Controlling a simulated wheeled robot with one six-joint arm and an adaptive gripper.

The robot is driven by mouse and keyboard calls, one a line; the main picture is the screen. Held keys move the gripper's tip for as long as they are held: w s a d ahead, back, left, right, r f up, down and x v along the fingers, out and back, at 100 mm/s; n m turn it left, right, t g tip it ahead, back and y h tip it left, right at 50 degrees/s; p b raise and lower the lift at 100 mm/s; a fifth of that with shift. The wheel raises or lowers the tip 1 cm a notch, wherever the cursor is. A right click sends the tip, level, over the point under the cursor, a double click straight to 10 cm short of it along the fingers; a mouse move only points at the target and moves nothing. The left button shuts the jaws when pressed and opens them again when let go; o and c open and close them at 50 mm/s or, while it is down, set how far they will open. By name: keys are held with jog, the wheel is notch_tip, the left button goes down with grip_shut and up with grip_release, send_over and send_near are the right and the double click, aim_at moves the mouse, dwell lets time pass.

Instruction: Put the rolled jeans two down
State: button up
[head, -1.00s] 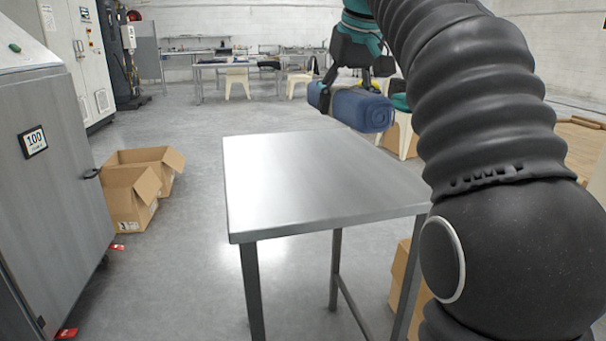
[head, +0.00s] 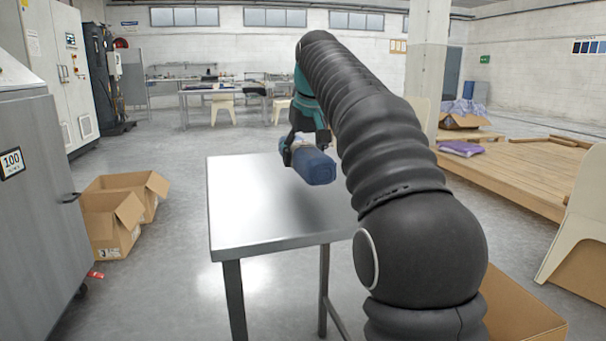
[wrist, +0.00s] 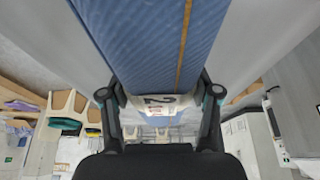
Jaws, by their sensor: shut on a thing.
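The rolled jeans two (head: 314,166) are a blue denim roll held by my gripper (head: 296,148). In the head view the roll is above the right part of the bare metal table (head: 245,210); I cannot tell exactly how far above it. In the wrist view the roll (wrist: 150,40) fills the upper middle, with an orange seam and a pale band marked "2" (wrist: 158,100). The fingers of my gripper (wrist: 160,98) close on both sides of the roll. The underside of the roll is hidden.
The table top is otherwise empty. Open cardboard boxes (head: 110,225) stand on the floor to the left, beside a grey machine marked 100 (head: 30,210). Another box (head: 515,310) is at the lower right. A wooden platform (head: 520,175) lies at the right.

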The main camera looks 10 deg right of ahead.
aim_at(303, 187)
jog(key=shift+f+b, duration=0.9)
jog(key=shift+f, duration=1.1)
jog(key=shift+f, duration=0.15)
jog(key=o, duration=1.5)
jog(key=shift+c, duration=0.2)
jog(key=shift+s+r, duration=0.1)
jog(key=shift+r, duration=0.4)
jog(key=p+v, duration=0.4)
jog(key=v, duration=0.7)
jog(key=shift+r, duration=0.15)
